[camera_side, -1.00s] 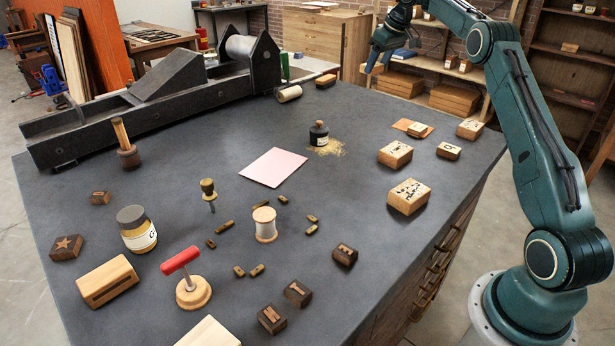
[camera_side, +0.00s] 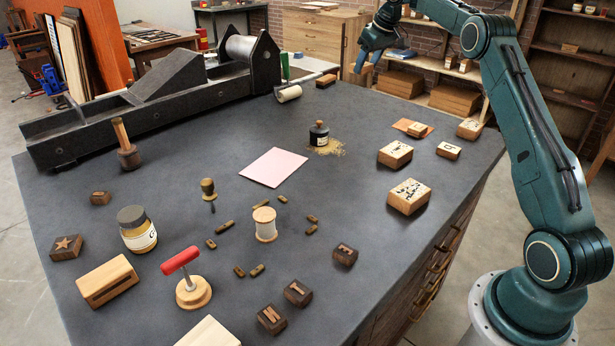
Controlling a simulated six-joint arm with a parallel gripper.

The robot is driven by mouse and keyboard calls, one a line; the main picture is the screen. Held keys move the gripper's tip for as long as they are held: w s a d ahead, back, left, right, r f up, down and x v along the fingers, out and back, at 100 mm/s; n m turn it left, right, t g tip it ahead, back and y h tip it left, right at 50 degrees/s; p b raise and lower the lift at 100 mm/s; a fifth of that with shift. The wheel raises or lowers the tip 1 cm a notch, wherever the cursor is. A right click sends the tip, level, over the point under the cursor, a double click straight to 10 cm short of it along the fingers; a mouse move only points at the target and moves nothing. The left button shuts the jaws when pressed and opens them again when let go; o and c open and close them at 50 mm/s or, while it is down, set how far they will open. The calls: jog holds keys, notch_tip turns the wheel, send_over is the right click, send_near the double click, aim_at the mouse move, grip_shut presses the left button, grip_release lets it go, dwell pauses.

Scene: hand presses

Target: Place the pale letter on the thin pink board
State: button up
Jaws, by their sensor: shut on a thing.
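My gripper (camera_side: 366,66) is raised beyond the far right part of the table. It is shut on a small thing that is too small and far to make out. The thin pink board (camera_side: 274,167) lies flat and bare near the middle of the table, below and to the left of my gripper. A small pale wooden block (camera_side: 449,150) with a dark letter-like mark lies at the right. I cannot tell whether it or the held thing is the pale letter. Darker letter blocks (camera_side: 298,292) lie near the front edge.
Larger stamp blocks (camera_side: 408,196) lie at the right. A dark press (camera_side: 150,100) fills the back left.

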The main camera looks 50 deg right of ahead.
jog(key=w+a, duration=0.3)
jog(key=a, duration=0.5)
jog(key=w+a, duration=0.2)
jog(key=a, duration=0.6)
send_over(276, 166)
jog(key=s, duration=0.1)
jog(key=shift+s+a+r+n, duration=0.1)
jog(key=shift+s+r+n, duration=0.1)
jog(key=shift+r+n, duration=0.1)
jog(key=shift+f, duration=0.2)
notch_tip(276, 166, down, 20)
jog(key=shift+r, duration=0.15)
jog(key=o, duration=0.9)
jog(key=shift+o, duration=0.2)
